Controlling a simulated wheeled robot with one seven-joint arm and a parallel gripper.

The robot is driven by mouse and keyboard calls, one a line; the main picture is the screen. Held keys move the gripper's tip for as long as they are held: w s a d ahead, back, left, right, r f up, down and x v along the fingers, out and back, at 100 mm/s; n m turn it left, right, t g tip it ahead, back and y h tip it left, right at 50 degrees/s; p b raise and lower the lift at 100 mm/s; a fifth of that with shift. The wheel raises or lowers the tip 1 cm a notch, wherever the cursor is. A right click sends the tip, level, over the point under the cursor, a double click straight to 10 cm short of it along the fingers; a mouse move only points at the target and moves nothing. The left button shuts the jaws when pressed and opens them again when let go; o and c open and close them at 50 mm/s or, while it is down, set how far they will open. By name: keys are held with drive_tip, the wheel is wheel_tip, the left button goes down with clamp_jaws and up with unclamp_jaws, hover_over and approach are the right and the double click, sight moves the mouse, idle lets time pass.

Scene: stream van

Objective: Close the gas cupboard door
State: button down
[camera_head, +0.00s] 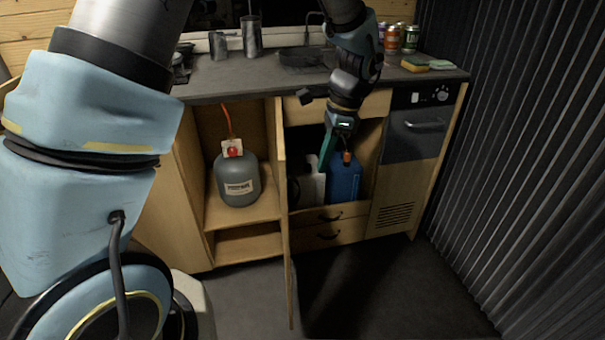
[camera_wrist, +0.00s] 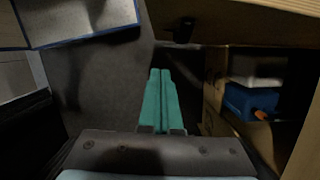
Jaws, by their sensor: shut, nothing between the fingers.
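The gas cupboard holds a grey gas bottle (camera_head: 238,182) with an orange hose. Its wooden door (camera_head: 285,220) stands wide open, seen nearly edge-on in the head view, projecting from the cupboard's right side over the floor. My gripper (camera_head: 326,155) has teal fingers and is shut and empty. It appears just right of the door, in front of the neighbouring open compartment; a gap or touch with the door cannot be told. In the wrist view the shut fingers (camera_wrist: 160,98) point past a wooden panel (camera_wrist: 250,22), which I cannot surely identify.
The open compartment holds a blue jug (camera_head: 344,180) and a pale container (camera_head: 313,187). Drawers (camera_head: 328,232) sit below it. A dark worktop (camera_head: 225,75) runs above, carrying cans (camera_head: 410,38) and sponges (camera_head: 414,64). A corrugated wall (camera_head: 530,120) stands right. The front floor (camera_head: 400,290) is clear.

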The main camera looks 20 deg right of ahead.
drive_tip(key=w+a+f+p, duration=0.1)
drive_tip(key=a+f+p, duration=0.1)
drive_tip(key=a+f, duration=0.4)
drive_tip(key=shift+w+f, duration=0.3)
drive_tip(key=shift+f, duration=1.25)
drive_tip(key=shift+a, duration=0.15)
